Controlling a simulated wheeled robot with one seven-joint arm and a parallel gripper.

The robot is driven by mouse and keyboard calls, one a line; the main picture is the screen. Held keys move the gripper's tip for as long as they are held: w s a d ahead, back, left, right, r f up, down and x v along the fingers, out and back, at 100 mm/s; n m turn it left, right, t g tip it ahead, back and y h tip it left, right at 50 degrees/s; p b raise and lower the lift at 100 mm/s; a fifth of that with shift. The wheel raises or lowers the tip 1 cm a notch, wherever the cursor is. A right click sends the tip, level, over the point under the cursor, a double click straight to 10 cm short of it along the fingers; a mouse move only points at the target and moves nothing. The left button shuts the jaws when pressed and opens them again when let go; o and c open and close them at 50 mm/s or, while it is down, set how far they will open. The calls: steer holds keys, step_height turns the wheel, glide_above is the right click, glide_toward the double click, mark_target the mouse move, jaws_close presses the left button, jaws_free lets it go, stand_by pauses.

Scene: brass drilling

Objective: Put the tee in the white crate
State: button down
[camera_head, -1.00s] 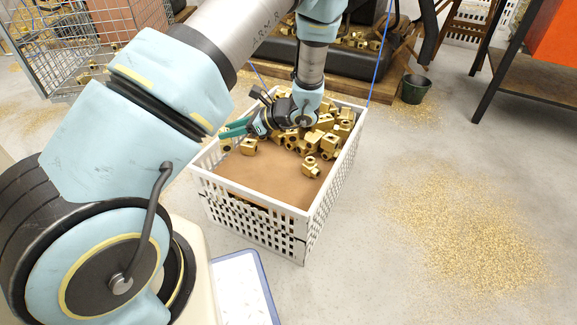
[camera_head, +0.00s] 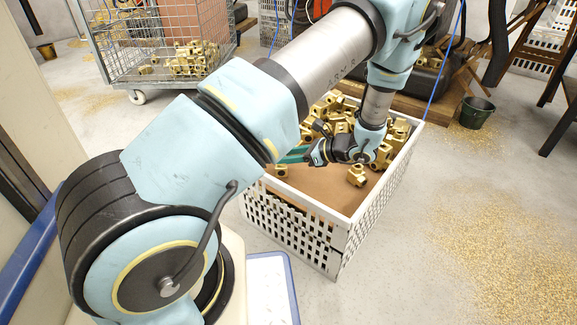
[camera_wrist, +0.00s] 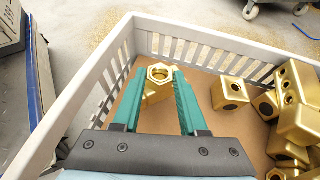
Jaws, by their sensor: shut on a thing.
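The white crate (camera_head: 336,236) stands on the floor with a brown bottom sheet and a heap of brass fittings at its back and right. My gripper (camera_head: 294,155) is low over the crate's left part, inside its rim. In the wrist view, the green fingers of my gripper (camera_wrist: 158,85) are shut on a brass tee (camera_wrist: 157,76) near their tips, above the brown sheet (camera_wrist: 218,120). One hexagonal opening of the tee faces the camera. Its clearance from the sheet is hard to tell. In the head view, the held tee is hard to tell from the loose fittings.
More brass fittings (camera_wrist: 300,110) lie right of the fingers in the wrist view. The crate's wall (camera_wrist: 85,95) runs close on the left. A wire cart (camera_head: 170,50) with brass parts stands at the back left. A dark green bucket (camera_head: 476,112) stands behind right.

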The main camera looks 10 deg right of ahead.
steer(key=shift+f, duration=1.15)
steer(key=shift+f+b, duration=0.1)
steer(key=shift+b, duration=0.2)
steer(key=shift+c, duration=2.2)
jaws_free()
steer(key=shift+f, duration=0.1)
